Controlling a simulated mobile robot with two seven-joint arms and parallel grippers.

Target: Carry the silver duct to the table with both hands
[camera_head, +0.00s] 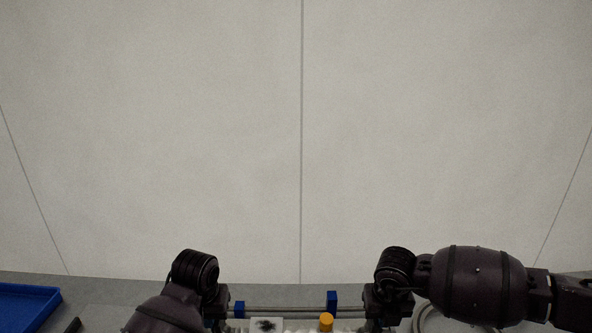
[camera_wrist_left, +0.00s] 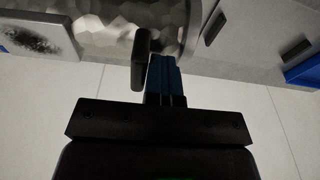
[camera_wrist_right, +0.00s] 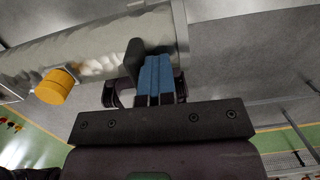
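The silver duct (camera_wrist_left: 105,38) has a faceted shiny surface in the left wrist view. Its smoother side (camera_wrist_right: 100,48) crosses the right wrist view, with a yellow cap (camera_wrist_right: 58,86). In the head view only its top edge (camera_head: 295,328) shows at the bottom, between my two grippers. My left gripper (camera_wrist_left: 163,78) has its blue fingers close together beside a dark grip piece at the duct. My right gripper (camera_wrist_right: 155,78) has its blue fingers close together at a similar dark piece on the duct. The exact finger contact is partly hidden. I cannot tell which surface is the task's table.
A blue tray (camera_head: 25,305) lies on a grey surface (camera_head: 98,316) at the lower left of the head view. A plain pale wall (camera_head: 150,130) fills the view ahead.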

